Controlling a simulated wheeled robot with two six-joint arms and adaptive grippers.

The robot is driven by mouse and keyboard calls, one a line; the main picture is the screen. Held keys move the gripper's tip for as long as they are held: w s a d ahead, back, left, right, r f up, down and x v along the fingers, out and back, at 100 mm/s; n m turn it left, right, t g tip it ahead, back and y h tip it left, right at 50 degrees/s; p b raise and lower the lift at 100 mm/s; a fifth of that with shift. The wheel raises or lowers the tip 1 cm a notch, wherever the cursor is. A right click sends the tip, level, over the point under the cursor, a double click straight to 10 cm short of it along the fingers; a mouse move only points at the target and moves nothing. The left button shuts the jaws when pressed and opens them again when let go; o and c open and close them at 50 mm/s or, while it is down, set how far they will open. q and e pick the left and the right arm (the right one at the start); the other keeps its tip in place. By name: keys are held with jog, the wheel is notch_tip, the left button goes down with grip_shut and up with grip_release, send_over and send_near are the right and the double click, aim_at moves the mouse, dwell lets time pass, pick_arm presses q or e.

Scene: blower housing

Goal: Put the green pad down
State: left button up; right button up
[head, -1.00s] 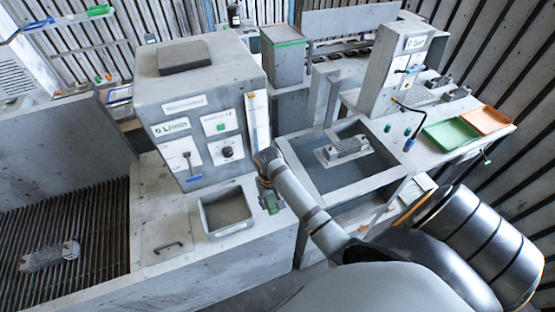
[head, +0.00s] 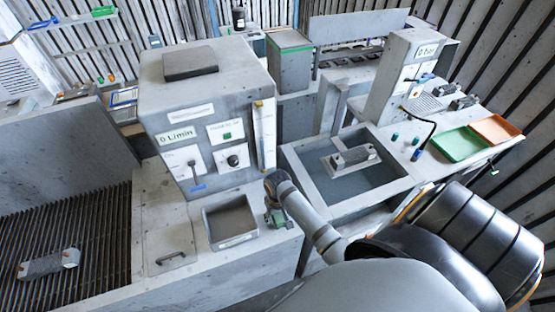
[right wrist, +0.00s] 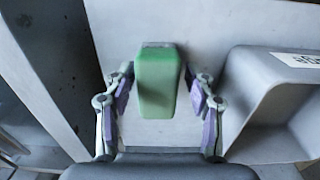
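The green pad (right wrist: 158,85) is a small block with rounded edges. In the right wrist view it stands between the two fingers of my right gripper (right wrist: 160,92). A narrow gap shows between the pad and each finger, so the gripper looks open around it. In the head view my right gripper (head: 278,218) is low at the bench top, just right of the grey open bin (head: 232,240). The pad shows there only as a bit of green, partly hidden by the fingers. The pad appears to rest on the bench, though its underside is hidden. My left gripper is not in view.
The grey control box (head: 205,110) stands behind the bin. A sunken basin (head: 312,175) with a grey part (head: 354,158) on its block is to the right. Green (head: 458,144) and orange (head: 496,129) trays lie at far right. A handled lid (head: 172,246) is left of the bin.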

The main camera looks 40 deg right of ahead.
aim_at(278, 215)
jog(key=shift+d, duration=0.1)
jog(key=shift+w, duration=0.1)
jog(key=shift+d, duration=0.1)
notch_tip(278, 215, up, 5)
jog(key=shift+f+b, duration=0.1)
jog(key=shift+b, duration=0.45)
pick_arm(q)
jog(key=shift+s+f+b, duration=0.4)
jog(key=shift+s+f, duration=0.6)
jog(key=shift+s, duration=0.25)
pick_arm(e)
notch_tip(278, 215, up, 7)
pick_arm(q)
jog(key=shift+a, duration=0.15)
